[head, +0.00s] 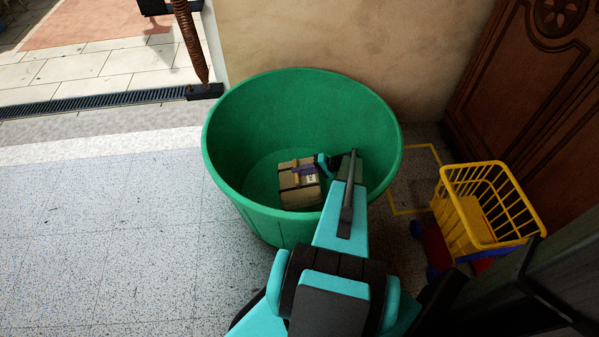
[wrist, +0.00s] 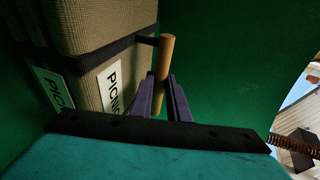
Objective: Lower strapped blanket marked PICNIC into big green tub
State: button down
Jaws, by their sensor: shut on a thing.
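The big green tub (head: 225,160) stands on the floor, open at the top. The tan strapped blanket (head: 300,196) is inside it, below the rim and near the tub's floor; I cannot tell whether it touches the bottom. In the wrist view the blanket (wrist: 100,28) shows dark straps, white PICNIC labels and a wooden handle (wrist: 166,62). My gripper (head: 306,170) reaches over the near rim into the tub. Its purple fingers, also in the wrist view (wrist: 165,88), are shut on the handle at the blanket's side. My arm hides part of the tub's near right side.
A yellow basket cart (head: 487,205) stands right of the tub, near a carved wooden door (head: 535,75). A yellow outline (head: 432,150) marks the floor between them. A plaster wall (head: 320,35) is behind the tub. The floor at left is clear.

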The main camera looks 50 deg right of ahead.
jog(key=shift+s+f, duration=0.1)
jog(key=shift+f, duration=0.3)
